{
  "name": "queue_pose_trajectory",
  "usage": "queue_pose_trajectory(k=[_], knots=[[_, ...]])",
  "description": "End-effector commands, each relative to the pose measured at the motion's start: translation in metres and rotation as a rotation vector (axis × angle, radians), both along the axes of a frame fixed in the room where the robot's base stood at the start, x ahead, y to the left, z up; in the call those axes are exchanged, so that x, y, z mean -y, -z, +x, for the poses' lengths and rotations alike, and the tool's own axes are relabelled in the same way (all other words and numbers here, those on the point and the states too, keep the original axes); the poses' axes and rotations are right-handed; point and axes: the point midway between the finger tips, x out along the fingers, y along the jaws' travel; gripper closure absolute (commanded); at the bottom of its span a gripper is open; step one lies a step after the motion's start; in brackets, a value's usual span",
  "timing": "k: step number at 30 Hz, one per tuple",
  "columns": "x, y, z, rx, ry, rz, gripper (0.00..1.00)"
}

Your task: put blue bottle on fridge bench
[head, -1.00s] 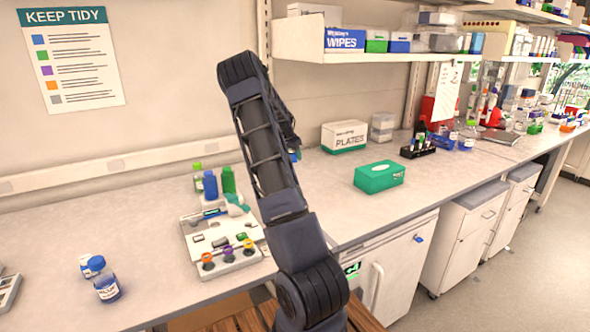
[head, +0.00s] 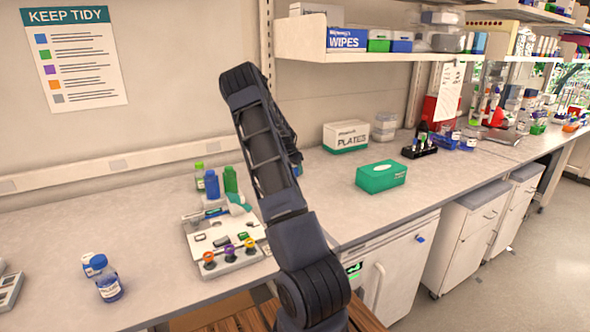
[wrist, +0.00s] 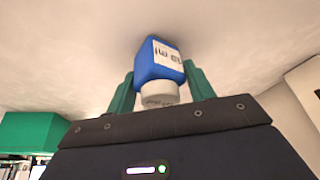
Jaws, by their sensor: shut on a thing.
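The blue bottle (wrist: 160,58) with a white cap (wrist: 158,95) is between the green fingers of my gripper (wrist: 160,82) in the wrist view. My gripper is shut on it. The bottle's blue body points away from the gripper, over a pale grey surface. In the head view my arm hides the gripper and most of the bottle; a small blue patch (head: 297,169) shows just right of the arm. The bench above the small white fridge (head: 395,275) has a pale top (head: 325,205), and my arm reaches over it.
A green tissue box (head: 381,177) and a white plates box (head: 346,137) stand on the bench right of my arm. A pipette tray (head: 215,265) and several bottles stand left. A shelf (head: 370,55) overhangs the back. Clear benchtop lies around the tissue box.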

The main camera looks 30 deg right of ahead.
Motion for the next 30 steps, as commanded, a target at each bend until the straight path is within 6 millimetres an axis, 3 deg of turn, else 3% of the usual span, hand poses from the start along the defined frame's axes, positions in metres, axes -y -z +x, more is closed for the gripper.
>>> queue_pose_trajectory(k=[3,4,6,7,16,20,30], knots=[[0.000,0.003,0.000,-0.001,0.000,0.001,0.69],[0.000,0.003,0.000,0.000,0.000,0.000,0.41],[0.000,0.002,0.000,0.000,0.000,0.000,0.27],[0.000,0.002,0.000,0.000,0.000,0.000,0.25],[0.000,0.001,0.000,0.000,0.000,0.000,0.25],[-0.003,-0.009,-0.001,0.002,-0.001,0.000,0.25],[-0.026,-0.066,-0.009,0.002,-0.003,0.000,0.25]])
